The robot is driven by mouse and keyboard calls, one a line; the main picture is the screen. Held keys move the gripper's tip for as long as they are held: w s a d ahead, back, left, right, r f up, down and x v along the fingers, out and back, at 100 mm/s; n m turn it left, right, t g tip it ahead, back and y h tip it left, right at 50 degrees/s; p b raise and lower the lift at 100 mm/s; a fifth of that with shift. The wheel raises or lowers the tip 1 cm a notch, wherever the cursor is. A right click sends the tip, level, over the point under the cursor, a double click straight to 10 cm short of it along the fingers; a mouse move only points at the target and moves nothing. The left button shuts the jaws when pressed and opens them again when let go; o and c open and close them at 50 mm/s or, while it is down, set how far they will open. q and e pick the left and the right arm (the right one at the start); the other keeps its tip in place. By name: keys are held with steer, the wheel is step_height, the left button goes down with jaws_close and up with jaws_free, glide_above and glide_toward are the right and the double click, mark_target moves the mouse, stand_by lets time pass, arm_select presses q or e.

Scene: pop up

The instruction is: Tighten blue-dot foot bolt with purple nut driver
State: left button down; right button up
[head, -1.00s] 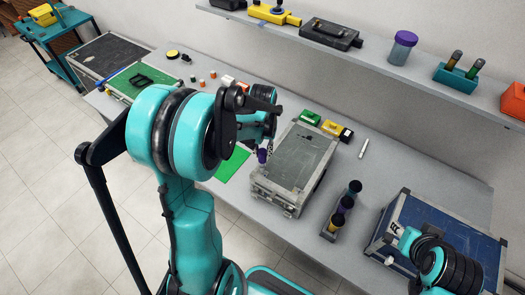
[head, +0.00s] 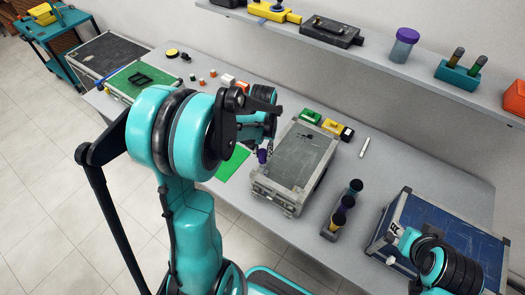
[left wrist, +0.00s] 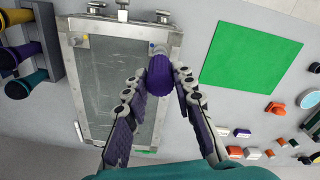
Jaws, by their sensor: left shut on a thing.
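My left gripper (head: 266,142) is shut on the purple nut driver (head: 262,156) at the near left corner of a grey metal-framed case (head: 292,160). In the left wrist view the purple handle (left wrist: 160,75) stands between the two fingers, seen nearly end-on, over a corner of the case (left wrist: 110,85).
A driver rack (head: 330,228) with several handles stands right of the case. A blue case (head: 440,232) lies at the right, beside my right arm. A green mat (left wrist: 252,60) lies beside the grey case. Small parts and a shelf (head: 400,75) are farther back.

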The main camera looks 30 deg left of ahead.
arm_select(q)
steer(key=shift+f+b, duration=0.45)
steer(key=shift+f, duration=0.2)
stand_by(0.3)
steer(key=shift+m, duration=0.8)
step_height(320, 180, up, 5)
steer(key=p, duration=0.3)
steer(key=shift+r+p, duration=0.15)
steer(key=shift+p, duration=0.2)
